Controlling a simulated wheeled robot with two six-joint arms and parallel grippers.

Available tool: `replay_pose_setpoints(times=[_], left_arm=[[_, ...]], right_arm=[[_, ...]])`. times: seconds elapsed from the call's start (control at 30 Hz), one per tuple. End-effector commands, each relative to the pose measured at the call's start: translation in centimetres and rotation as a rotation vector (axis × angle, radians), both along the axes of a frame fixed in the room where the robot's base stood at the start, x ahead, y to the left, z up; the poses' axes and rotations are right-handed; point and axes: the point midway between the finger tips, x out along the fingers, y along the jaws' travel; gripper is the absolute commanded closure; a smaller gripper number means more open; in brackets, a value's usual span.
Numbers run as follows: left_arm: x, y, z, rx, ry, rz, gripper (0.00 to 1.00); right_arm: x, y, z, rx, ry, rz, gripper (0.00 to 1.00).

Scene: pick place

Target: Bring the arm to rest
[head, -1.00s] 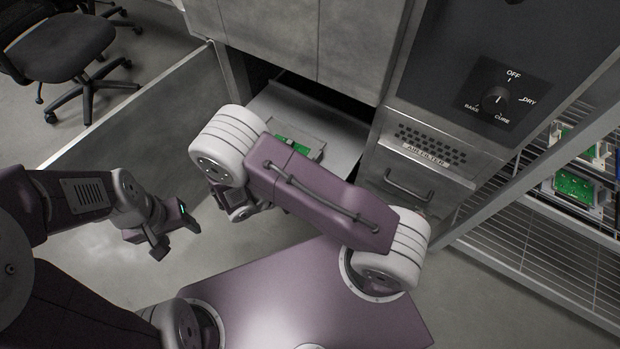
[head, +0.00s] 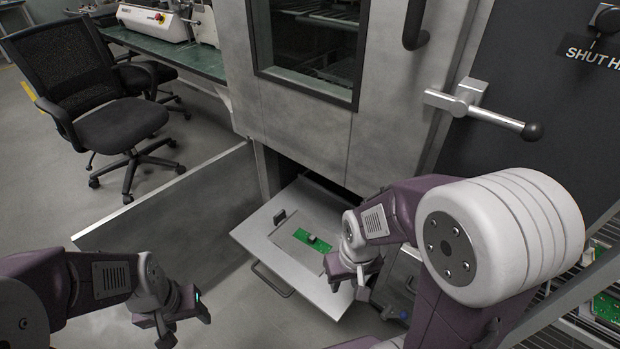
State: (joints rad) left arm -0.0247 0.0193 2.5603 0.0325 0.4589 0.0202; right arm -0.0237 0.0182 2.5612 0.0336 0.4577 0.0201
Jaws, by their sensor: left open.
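My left gripper (head: 185,328) is at the lower left, open and empty above the floor. My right arm reaches in from the right and bends down, and my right gripper (head: 349,288) hangs over the right side of a pulled-out metal drawer tray (head: 262,232). Its two fingers point down and look apart, with nothing seen between them. A green circuit board (head: 312,241) lies on a plate in the tray, to the left of the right gripper and apart from it. I cannot tell whether the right fingertips touch the tray.
A grey cabinet (head: 300,135) with a window stands behind the tray. A metal panel (head: 165,205) stands out to the left of it. A lever handle (head: 490,112) juts out at the right. A rack with green boards (head: 607,307) is at the lower right. An office chair (head: 115,125) stands far left.

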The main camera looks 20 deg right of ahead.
Motion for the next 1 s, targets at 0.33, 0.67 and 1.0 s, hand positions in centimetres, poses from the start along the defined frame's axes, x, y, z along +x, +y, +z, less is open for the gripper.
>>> replay_pose_setpoints(times=[0.33, 0.67, 1.0], left_arm=[[0.1, 0.0, 19.4, 0.000, -0.001, 0.000, 0.42], [0.1, 0.0, 34.7, 0.000, -0.001, 0.000, 0.42], [0.0, 0.0, 34.2, 0.000, 0.000, 0.000, 0.42]], right_arm=[[0.0, 0.0, 19.4, 0.000, 0.000, 0.002, 0.65], [0.1, 0.0, 34.7, 0.000, 0.000, 0.002, 0.65], [0.0, 0.0, 34.2, 0.000, 0.001, 0.002, 0.65]])
